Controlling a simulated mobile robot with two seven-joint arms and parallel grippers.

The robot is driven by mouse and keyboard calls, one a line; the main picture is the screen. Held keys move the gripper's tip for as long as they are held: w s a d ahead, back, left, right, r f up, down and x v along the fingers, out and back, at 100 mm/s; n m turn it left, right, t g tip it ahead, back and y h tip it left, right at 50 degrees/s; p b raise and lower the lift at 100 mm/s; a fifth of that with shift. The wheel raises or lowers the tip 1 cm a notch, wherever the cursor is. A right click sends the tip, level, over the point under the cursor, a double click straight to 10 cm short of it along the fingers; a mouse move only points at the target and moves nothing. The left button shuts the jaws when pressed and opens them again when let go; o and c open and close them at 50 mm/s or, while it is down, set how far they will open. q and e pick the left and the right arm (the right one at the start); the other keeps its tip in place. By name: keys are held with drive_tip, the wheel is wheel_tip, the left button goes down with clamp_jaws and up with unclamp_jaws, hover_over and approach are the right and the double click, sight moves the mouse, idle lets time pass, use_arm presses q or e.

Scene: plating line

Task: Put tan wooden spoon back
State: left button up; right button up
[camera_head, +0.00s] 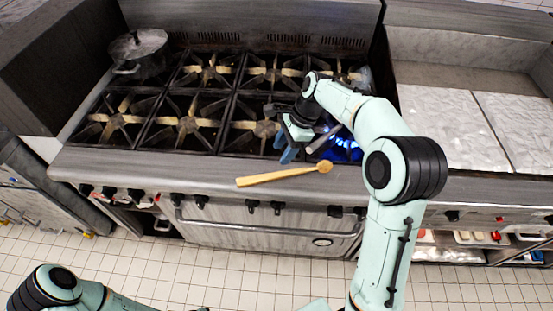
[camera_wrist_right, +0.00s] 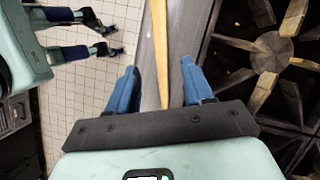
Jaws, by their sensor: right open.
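The tan wooden spoon (camera_head: 280,176) lies on the steel front ledge of the stove, its round head to the right and its handle to the left. My right gripper (camera_head: 289,155) is just behind the spoon over the stove's front edge, fingers pointing down. In the right wrist view the spoon's handle (camera_wrist_right: 160,50) shows between the two blue fingers (camera_wrist_right: 160,88), which are apart and not closed on it. My left gripper (camera_wrist_right: 113,40) shows in the right wrist view over the floor, its fingers apart and empty; the head view shows only part of the left arm.
The stove has several black burner grates (camera_head: 187,123). A lidded grey pot (camera_head: 140,53) stands at the back left. Blue flame (camera_head: 345,150) glows at the front right burner, beside my right arm. Steel counters (camera_head: 450,125) lie to the right. Control knobs line the stove's front.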

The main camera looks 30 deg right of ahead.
drive_tip(key=v, duration=0.4)
drive_tip(key=shift+f, duration=0.1)
idle(0.4)
